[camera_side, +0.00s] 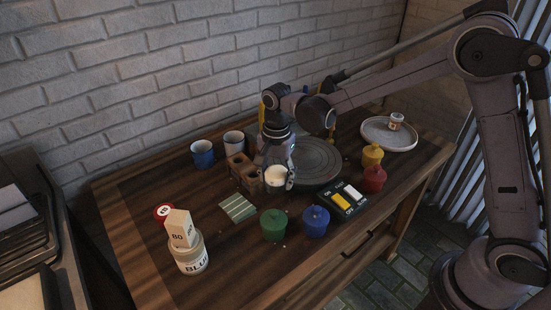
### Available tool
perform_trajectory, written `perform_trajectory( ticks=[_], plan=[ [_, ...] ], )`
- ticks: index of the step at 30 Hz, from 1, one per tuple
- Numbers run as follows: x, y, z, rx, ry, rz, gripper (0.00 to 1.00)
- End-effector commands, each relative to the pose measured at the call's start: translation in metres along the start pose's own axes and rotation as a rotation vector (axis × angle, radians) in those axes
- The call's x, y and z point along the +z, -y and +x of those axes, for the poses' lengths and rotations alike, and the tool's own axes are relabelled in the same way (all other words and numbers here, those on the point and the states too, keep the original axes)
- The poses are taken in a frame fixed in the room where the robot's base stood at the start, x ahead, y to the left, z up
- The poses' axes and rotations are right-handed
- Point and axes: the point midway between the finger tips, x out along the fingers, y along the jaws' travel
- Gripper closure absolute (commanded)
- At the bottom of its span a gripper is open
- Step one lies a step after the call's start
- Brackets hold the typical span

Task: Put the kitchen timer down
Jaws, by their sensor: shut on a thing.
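My gripper (276,181) points down near the middle of the table and is shut on a small round thing with a pale top, which I take to be the kitchen timer (275,174). Its fingers sit on either side of it. The held thing is just in front of the grey round turntable (320,163) and to the right of a brown wooden block with holes (241,168). I cannot tell whether its underside touches the wooden table (180,252).
Green (273,226) and blue (315,222) lidded pots stand close in front. A dark switch panel (345,199), red pot (374,179) and yellow pot (372,155) are right. A striped pad (238,208) and a labelled jar (191,261) are left. Bare wood lies between them.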

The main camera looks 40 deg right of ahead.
Motion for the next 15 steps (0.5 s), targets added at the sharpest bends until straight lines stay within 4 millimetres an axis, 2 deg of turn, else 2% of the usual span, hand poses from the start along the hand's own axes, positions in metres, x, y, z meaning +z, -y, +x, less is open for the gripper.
perform_trajectory(
  ticks=[3, 10, 15],
  plan=[
    [0.0, 0.0, 0.02, 0.0, 0.0, -0.001, 0.81],
    [0.0, 0.0, 0.04, 0.0, 0.0, -0.002, 0.81],
    [0.0, 0.0, 0.062, 0.0, 0.0, -0.002, 0.81]
  ],
)
